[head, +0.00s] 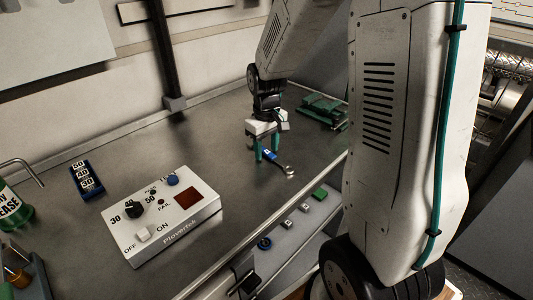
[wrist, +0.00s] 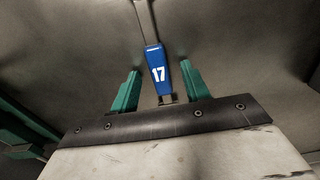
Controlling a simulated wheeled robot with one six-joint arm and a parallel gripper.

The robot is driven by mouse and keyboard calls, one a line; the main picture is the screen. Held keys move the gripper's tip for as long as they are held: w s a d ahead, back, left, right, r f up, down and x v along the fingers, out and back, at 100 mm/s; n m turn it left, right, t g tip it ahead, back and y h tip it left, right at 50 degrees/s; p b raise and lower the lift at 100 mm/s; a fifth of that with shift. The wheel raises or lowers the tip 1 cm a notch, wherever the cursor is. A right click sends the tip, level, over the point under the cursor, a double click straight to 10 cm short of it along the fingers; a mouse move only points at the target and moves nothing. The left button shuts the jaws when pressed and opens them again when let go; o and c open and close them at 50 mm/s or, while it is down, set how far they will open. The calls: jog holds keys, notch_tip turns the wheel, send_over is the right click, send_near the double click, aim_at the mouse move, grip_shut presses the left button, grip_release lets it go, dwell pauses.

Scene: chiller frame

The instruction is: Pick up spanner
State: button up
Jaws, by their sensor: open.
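The spanner (head: 277,162) lies on the grey bench top, with a blue handle and a bright metal ring end toward the right. In the wrist view its blue handle (wrist: 158,70) shows a white 17, and its metal shaft runs up out of the picture. My gripper (head: 266,156) hangs over the handle with its green fingers pointing down. In the wrist view the open fingers (wrist: 158,92) stand on either side of the handle's lower part, with a gap on both sides. I cannot tell how far the fingertips are above the bench.
A white control box (head: 165,215) with knobs stands at the front left. A blue numbered block (head: 86,180) and a green grease container (head: 14,212) are farther left. Green parts (head: 322,111) lie behind my gripper to the right. A lower shelf (head: 291,240) holds several small items.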

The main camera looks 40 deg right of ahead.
aim_at(266, 152)
grip_shut()
jog(key=shift+r, duration=0.1)
jog(key=shift+r, duration=0.8)
jog(key=shift+s+a+r, duration=0.1)
jog(key=shift+s+r, duration=0.05)
jog(key=shift+r, duration=0.35)
jog(key=shift+s+a+r, duration=0.1)
jog(key=shift+r, duration=0.4)
jog(key=s+a, duration=0.3)
jog(key=s, duration=0.1)
jog(key=s+a+r, duration=0.1)
jog(key=s+a, duration=0.2)
jog(key=s, duration=0.1)
jog(key=s+a, duration=0.3)
jog(key=s, duration=0.1)
jog(key=shift+a+r, duration=0.15)
jog(key=shift+a, duration=0.15)
